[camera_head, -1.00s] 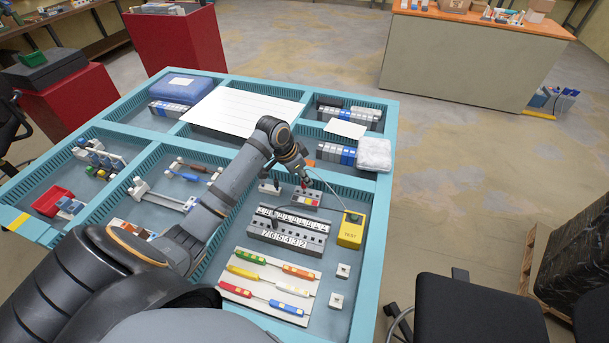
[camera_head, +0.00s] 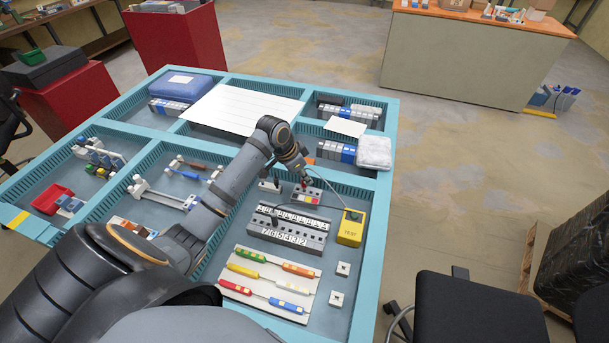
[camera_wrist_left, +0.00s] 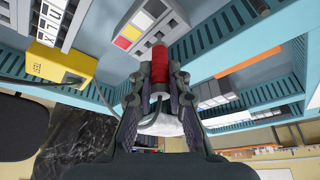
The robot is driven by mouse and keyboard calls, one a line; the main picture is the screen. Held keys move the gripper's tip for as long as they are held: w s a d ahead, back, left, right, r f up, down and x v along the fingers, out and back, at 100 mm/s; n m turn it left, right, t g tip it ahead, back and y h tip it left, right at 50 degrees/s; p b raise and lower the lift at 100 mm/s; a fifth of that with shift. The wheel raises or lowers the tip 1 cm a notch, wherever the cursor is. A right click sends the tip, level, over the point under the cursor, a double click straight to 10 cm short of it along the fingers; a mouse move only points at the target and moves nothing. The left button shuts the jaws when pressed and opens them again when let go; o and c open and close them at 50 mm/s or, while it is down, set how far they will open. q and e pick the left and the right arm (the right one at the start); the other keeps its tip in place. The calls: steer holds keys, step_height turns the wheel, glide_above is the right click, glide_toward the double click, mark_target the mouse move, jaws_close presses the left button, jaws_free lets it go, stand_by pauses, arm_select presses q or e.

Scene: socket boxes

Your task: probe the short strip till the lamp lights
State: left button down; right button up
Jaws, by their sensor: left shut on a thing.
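The short strip (camera_head: 307,196) is a small grey block with white, red and yellow fields, lying in the right-hand compartment; it also shows in the wrist view (camera_wrist_left: 146,24). My left gripper (camera_head: 305,182) is shut on a red probe (camera_wrist_left: 160,67) and holds it close over the short strip. I cannot tell whether the probe's tip touches the strip. A yellow box marked TEST (camera_head: 350,232) stands to the right of the strip, with a cable to the probe. A small dark greenish spot on its top may be the lamp; I cannot tell whether it is lit.
A longer numbered grey strip (camera_head: 287,234) lies in front of the short one. A white board (camera_head: 270,284) with several coloured handles lies nearer. Two small white switches (camera_head: 343,269) sit beside it. A white packet (camera_head: 374,152) and connector rows are behind.

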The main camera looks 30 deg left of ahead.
arm_select(q)
steer(key=shift+f, duration=0.65)
steer(key=c, duration=1.2)
jaws_free()
